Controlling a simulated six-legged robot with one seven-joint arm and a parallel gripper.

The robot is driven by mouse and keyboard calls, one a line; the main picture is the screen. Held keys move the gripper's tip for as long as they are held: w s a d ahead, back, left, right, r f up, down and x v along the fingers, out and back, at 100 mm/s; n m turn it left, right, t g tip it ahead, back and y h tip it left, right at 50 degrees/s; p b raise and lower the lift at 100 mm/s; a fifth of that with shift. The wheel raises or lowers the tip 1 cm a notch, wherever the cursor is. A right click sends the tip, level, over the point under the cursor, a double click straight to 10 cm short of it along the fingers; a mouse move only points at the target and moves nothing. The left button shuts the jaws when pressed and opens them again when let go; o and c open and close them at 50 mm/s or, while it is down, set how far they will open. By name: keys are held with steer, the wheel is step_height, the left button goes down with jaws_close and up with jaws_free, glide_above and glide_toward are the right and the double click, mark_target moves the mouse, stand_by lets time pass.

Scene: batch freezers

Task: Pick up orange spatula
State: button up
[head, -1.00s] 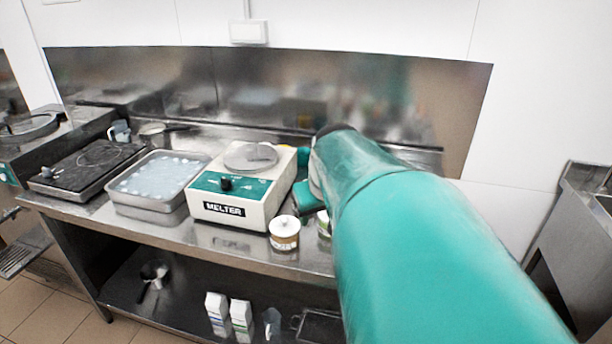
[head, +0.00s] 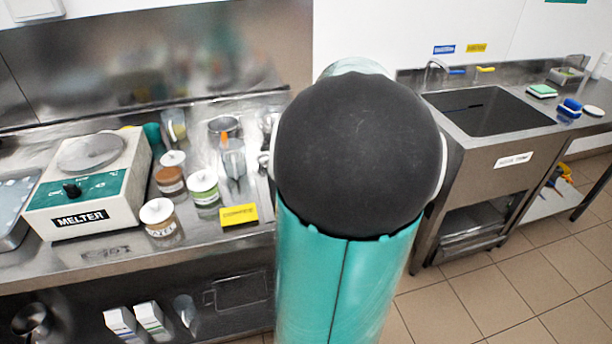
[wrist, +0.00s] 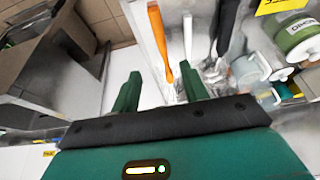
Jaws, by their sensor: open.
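The orange spatula (wrist: 158,42) shows in the wrist view as a long orange handle with a pale, blurred end. It lies beside a white-handled tool (wrist: 187,38) and a black-handled tool (wrist: 226,25). My gripper (wrist: 160,73) is open, with its two green fingers apart and pointing toward the tools. The spatula's lower end shows between and near the fingertips; I cannot tell whether they touch. In the head view a small orange piece (head: 225,137) shows among utensils on the steel counter. My arm hides my gripper there.
The melter (head: 88,185) is at left on the counter. A sink (head: 485,112) stands at right.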

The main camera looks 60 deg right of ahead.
steer(key=x, duration=1.3)
steer(key=shift+w+d+f, duration=0.1)
steer(key=shift+f, duration=0.3)
steer(key=shift+f, duration=0.15)
jaws_close()
